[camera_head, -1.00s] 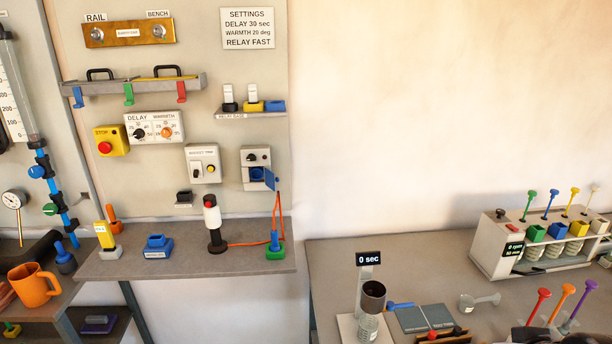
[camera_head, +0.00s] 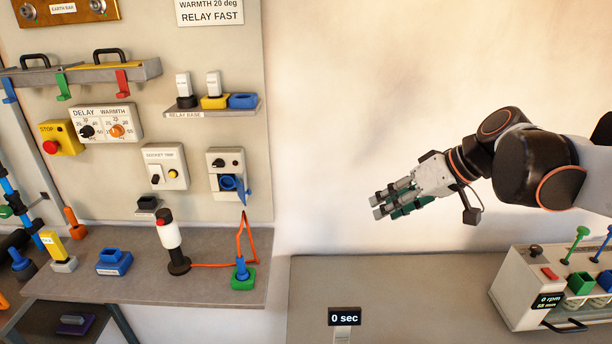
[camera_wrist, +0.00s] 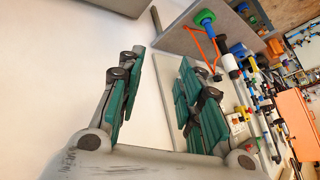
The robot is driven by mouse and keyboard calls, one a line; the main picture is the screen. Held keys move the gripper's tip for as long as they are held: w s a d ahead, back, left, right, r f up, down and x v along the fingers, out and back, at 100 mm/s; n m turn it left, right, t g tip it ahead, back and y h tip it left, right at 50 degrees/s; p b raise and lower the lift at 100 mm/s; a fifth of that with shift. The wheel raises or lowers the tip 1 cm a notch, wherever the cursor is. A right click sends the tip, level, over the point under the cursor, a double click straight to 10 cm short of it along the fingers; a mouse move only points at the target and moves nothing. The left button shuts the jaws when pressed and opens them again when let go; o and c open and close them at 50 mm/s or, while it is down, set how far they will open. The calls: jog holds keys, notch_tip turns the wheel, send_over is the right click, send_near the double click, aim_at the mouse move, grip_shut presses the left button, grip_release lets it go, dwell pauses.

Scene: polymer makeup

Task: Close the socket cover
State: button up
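The socket box (camera_head: 222,158) is a pale unit on the wall panel, with a black knob at the top and a round blue socket (camera_head: 228,183) below. Its blue cover (camera_head: 243,190) stands swung open at the socket's right side, sticking out from the panel. My gripper (camera_head: 378,205) is in front of the bare wall, well to the right of the cover and apart from it. In the wrist view its green-padded fingers (camera_wrist: 163,75) are spread with nothing between them. The socket cover cannot be made out in the wrist view.
An orange cable (camera_head: 241,235) rises from a blue plug in a green base (camera_head: 242,276) below the socket. Open space lies between my gripper and the panel.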

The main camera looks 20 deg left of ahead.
jog(key=w+a+f+n+g+y, duration=0.1)
jog(key=w+a+n+g+y, duration=0.5)
jog(key=w+a, duration=0.6)
jog(key=w+a+f+n+g+y+p, duration=0.1)
jog(key=w+a+f+n+g+y, duration=0.2)
jog(key=a+f+n, duration=0.6)
jog(key=s+a+b, duration=0.1)
jog(key=s+a, duration=0.2)
jog(key=a, duration=0.3)
jog(key=s+a+r+g+b, duration=0.1)
jog(key=s+a, duration=0.2)
jog(key=a, duration=0.4)
jog(key=shift+a, duration=0.2)
grip_shut()
